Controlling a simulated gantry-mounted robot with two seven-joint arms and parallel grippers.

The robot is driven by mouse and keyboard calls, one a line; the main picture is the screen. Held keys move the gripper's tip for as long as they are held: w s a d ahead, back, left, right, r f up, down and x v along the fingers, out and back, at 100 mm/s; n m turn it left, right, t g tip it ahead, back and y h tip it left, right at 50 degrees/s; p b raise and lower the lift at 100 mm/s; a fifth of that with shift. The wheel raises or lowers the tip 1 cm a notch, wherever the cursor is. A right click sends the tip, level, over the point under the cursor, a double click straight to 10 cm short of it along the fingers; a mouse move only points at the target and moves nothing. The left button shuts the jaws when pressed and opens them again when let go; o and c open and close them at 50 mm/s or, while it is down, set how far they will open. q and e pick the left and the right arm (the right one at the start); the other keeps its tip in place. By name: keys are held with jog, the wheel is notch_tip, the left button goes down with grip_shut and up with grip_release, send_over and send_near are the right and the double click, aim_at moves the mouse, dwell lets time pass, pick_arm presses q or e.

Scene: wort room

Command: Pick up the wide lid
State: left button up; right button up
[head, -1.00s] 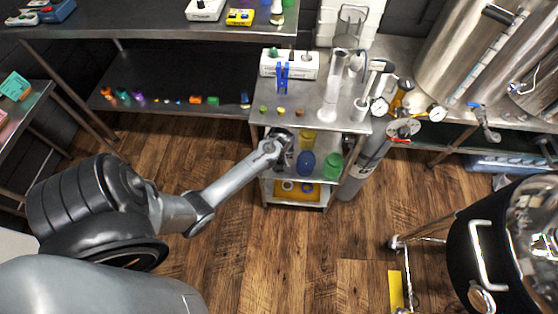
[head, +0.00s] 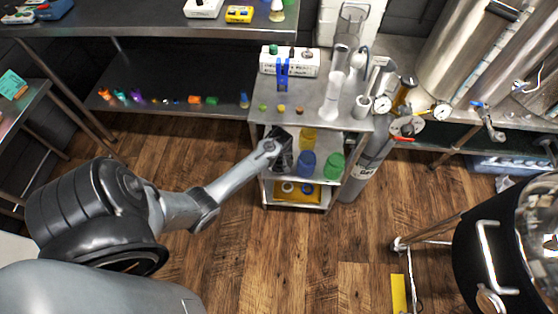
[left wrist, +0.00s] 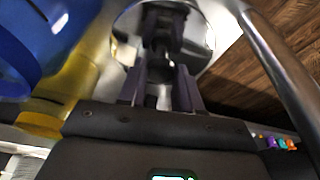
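My left gripper (head: 282,152) reaches over the left end of the cart's middle shelf in the head view, left of the yellow and blue containers. In the left wrist view its two dark fingers (left wrist: 160,90) stand apart with a gap between them. Just beyond the fingertips is a round, shiny metal piece (left wrist: 203,35), likely the wide lid. A dark shape at its middle may be a knob or my gripper's reflection; I cannot tell. In the head view my gripper hides this piece. My right gripper is in neither view.
A blue container (head: 306,165), a yellow one (head: 308,138) and a green one (head: 333,166) stand close to the right of the gripper. The cart's top shelf (head: 300,95) lies above, with small pieces and cylinders. A metal rail (left wrist: 285,75) runs beside the gripper.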

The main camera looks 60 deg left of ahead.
pick_arm(q)
grip_shut()
jog(key=shift+r, duration=0.15)
